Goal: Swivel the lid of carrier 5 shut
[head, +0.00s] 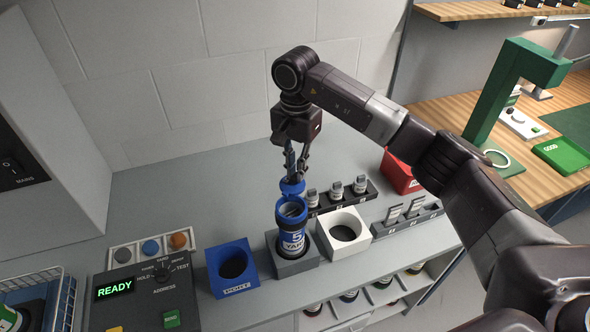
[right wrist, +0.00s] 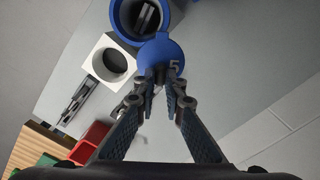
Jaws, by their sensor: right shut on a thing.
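Carrier 5 (head: 292,242) is a blue and white tube with a "5" on its label. It stands upright in a grey square holder (head: 292,267). Its top is open, and something grey shows inside the mouth in the right wrist view. Its blue round lid (head: 292,188), marked "5" in the right wrist view (right wrist: 172,50), is swung out to one side of the rim, on the far side in the head view. My right gripper (head: 294,176) comes down from above with its fingers closed on the lid's outer part. My left gripper is out of view.
A blue empty socket (head: 232,265) stands left of the carrier and a white one (head: 343,232) right. Racks of small vials (head: 337,193) and a red box (head: 398,174) lie further right. A control box reading READY (head: 145,290) is at front left. Open counter lies behind.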

